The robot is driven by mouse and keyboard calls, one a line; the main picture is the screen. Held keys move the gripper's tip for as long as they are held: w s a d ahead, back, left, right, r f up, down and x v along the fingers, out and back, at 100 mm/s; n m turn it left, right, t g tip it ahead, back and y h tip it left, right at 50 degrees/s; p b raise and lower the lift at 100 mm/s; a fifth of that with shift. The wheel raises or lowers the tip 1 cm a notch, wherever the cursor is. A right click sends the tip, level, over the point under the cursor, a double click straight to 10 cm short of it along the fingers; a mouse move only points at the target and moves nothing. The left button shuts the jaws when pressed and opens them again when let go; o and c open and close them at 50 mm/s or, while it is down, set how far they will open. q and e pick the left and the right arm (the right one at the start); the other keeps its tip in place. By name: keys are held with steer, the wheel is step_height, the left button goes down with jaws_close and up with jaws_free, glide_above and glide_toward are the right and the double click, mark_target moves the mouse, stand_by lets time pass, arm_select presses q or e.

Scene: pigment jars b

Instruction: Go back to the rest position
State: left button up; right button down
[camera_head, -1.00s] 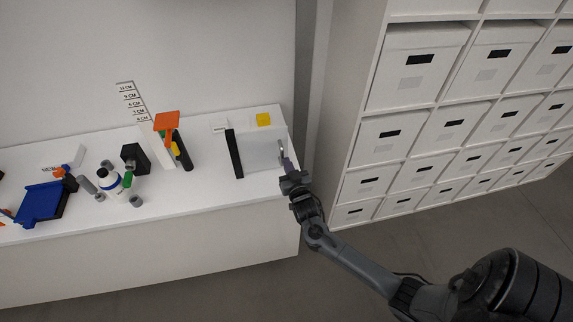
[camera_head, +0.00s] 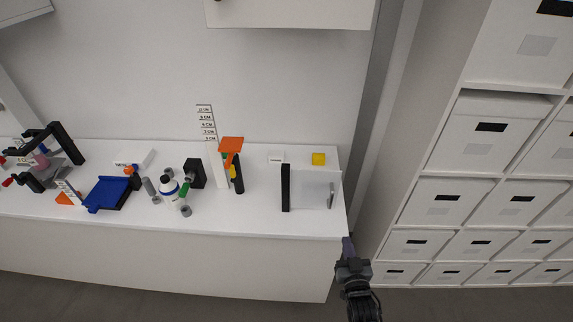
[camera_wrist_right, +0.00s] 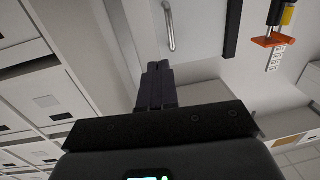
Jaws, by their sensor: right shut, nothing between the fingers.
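My right gripper (camera_head: 348,246) is at the right front corner of the white counter (camera_head: 240,222), just off its edge. It is shut and empty. In the right wrist view its closed fingers (camera_wrist_right: 156,88) point toward the counter, apart from the metal handle (camera_wrist_right: 169,26). The handle also shows in the head view (camera_head: 331,196), on a pale panel with a black bar (camera_head: 286,187) at its left. My left gripper is not in view.
A shelf of white drawers (camera_head: 450,200) rises at the right. The floor in front is clear.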

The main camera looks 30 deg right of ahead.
steer(key=s+a+r+n+g+y, duration=0.1)
steer(key=s+a+n+g+y, duration=0.2)
steer(key=a, duration=0.5)
steer(key=s+a+n+g+y, duration=0.2)
steer(key=s+a+y, duration=0.25)
steer(key=a, duration=0.35)
steer(key=s+a+n+g+y, duration=0.2)
steer(key=s+a+n+g, duration=0.1)
steer(key=s+g, duration=0.5)
step_height(320, 180, up, 16)
steer(key=s+t+p, duration=0.1)
steer(key=p, duration=1.5)
steer(key=shift+d+p, duration=0.25)
steer(key=shift+p, duration=0.1)
steer(key=shift+h, duration=0.25)
